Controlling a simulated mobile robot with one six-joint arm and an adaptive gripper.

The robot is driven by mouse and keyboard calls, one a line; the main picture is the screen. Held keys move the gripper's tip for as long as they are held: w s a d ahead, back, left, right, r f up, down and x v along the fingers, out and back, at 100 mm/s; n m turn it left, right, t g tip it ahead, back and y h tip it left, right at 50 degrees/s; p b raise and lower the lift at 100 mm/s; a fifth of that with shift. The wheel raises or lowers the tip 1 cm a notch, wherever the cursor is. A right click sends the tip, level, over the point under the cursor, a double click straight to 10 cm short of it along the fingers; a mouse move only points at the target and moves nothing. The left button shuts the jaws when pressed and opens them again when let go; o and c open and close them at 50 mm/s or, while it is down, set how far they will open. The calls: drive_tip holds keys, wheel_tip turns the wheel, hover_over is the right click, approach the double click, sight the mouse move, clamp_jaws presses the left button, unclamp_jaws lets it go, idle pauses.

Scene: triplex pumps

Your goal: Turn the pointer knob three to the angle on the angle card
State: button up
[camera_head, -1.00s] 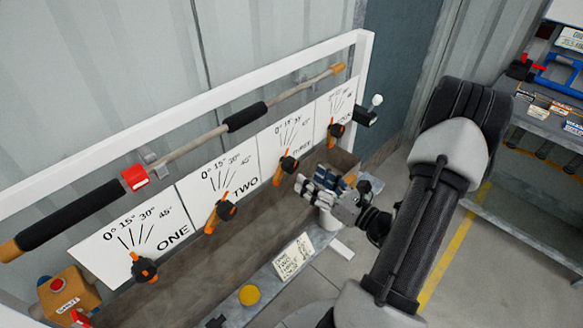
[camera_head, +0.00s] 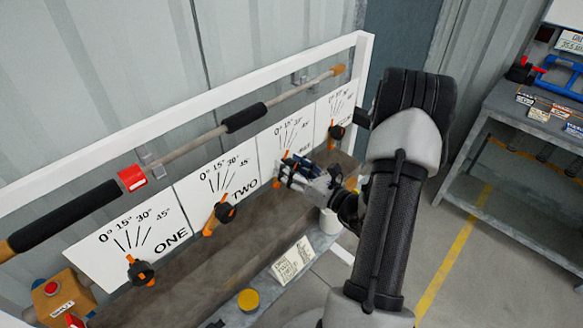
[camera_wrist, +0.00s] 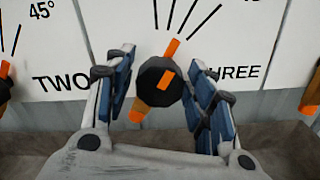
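Pointer knob three (camera_wrist: 160,82) is a black hub with an orange bar. Its thinner end tilts up and right, roughly toward the third scale line; the wider end points down-left. The scale plate (camera_wrist: 245,45) behind it reads "THREE", partly covered by a finger. My gripper (camera_wrist: 160,78) is open, one blue-padded finger on each side of the hub, with gaps visible. In the head view my gripper (camera_head: 297,173) hides most of this knob. The likely angle card (camera_head: 293,260) lies on the ledge below the panel; its writing is too small to read.
Knob two (camera_head: 220,214) is left of my gripper, knob one (camera_head: 140,271) farther left, another knob (camera_head: 336,132) to the right. A long bar with black grips (camera_head: 245,116) runs above the plates. A yellow button (camera_head: 249,298) and white cup (camera_head: 330,222) are below.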

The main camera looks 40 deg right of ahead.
clamp_jaws()
idle(0.4)
drive_tip(key=n+b, duration=0.1)
drive_tip(key=n, duration=0.2)
drive_tip(key=shift+b, duration=0.4)
drive_tip(key=shift+o, duration=1.3)
unclamp_jaws()
drive_tip(key=shift+s, duration=0.15)
